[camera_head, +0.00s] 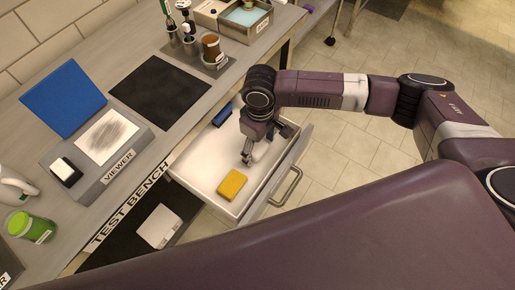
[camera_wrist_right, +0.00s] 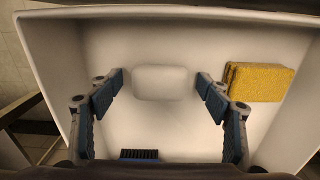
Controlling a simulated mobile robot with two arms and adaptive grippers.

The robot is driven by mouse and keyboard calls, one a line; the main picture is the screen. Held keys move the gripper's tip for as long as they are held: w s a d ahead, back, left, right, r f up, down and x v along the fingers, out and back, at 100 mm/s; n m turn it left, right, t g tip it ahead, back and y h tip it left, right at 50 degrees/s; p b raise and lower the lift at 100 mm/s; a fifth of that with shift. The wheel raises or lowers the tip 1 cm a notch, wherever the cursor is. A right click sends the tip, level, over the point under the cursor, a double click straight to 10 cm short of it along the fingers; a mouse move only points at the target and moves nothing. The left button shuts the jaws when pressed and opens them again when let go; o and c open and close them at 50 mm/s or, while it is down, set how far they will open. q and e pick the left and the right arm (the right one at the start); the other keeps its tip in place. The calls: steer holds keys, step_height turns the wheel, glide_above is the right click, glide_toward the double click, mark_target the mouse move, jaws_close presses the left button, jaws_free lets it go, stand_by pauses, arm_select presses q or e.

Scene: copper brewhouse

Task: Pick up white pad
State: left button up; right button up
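The white pad (camera_wrist_right: 160,83) lies flat on the floor of the open white drawer (camera_head: 196,166), pale on pale, in the right wrist view. My right gripper (camera_head: 248,158) reaches down into the drawer. In the right wrist view its two fingers (camera_wrist_right: 160,80) are spread, one on each side of the pad, with gaps between them and the pad. Nothing is held. In the head view the gripper largely hides the pad. My left gripper is not in view.
A yellow sponge (camera_head: 232,184) lies in the drawer, beside the right finger in the wrist view. A blue brush (camera_head: 222,114) lies near the drawer's other end. The drawer walls stand close around. The bench top holds a viewer (camera_head: 98,178) and a black mat (camera_head: 160,92).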

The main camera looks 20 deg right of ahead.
mark_target(259, 149)
steer(key=c, duration=1)
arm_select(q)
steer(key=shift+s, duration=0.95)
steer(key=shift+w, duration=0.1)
arm_select(e)
steer(key=shift+r, duration=0.1)
steer(key=shift+r, duration=0.5)
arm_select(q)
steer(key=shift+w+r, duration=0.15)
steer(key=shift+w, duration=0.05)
arm_select(e)
step_height(259, 149, up, 19)
